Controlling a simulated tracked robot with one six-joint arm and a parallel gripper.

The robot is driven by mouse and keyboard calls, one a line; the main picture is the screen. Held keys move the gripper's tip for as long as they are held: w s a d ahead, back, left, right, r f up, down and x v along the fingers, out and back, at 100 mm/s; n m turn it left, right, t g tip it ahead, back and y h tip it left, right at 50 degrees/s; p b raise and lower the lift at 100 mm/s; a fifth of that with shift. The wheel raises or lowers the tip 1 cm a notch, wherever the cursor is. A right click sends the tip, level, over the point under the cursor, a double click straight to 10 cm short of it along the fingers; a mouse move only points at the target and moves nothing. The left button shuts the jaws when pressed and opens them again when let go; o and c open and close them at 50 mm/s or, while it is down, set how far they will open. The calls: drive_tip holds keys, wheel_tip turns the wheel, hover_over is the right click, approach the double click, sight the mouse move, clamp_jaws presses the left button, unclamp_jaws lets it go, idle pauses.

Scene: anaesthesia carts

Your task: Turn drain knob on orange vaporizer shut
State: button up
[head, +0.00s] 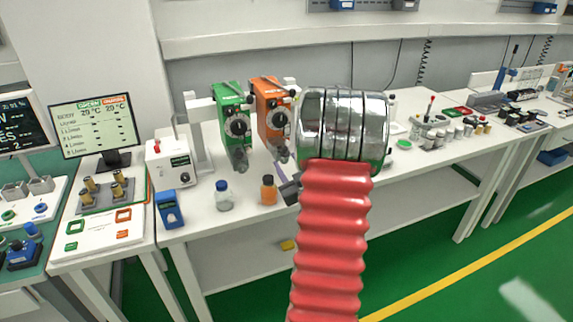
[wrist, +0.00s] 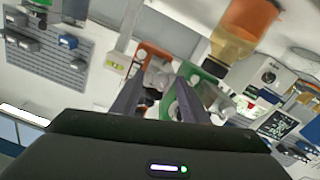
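The orange vaporizer (head: 271,112) hangs on a white stand beside the green vaporizer (head: 230,120). Its grey lower end, where the drain would be, shows at the bottom; the drain knob is too small to make out. My gripper (wrist: 160,80) is open in the wrist view, with two dark fingers apart and nothing clearly held between them. Past the fingertips are the orange vaporizer (wrist: 152,52) and green vaporizer (wrist: 190,75), seen tilted. In the head view my arm's chrome and red section hides most of the gripper, which seems to be below the orange vaporizer.
An orange-filled bottle (head: 268,190) stands close to the gripper and looms large in the wrist view (wrist: 245,25). A clear bottle with a blue cap (head: 223,197) and a blue meter (head: 169,208) stand to the left. The front shelf edge is mostly clear.

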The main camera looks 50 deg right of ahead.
drive_tip(key=c, duration=0.9)
drive_tip(key=shift+d, duration=0.2)
clamp_jaws()
drive_tip(key=shift+a, duration=0.1)
drive_tip(key=shift+m+y, duration=0.3)
drive_tip(key=shift+m, duration=2.4)
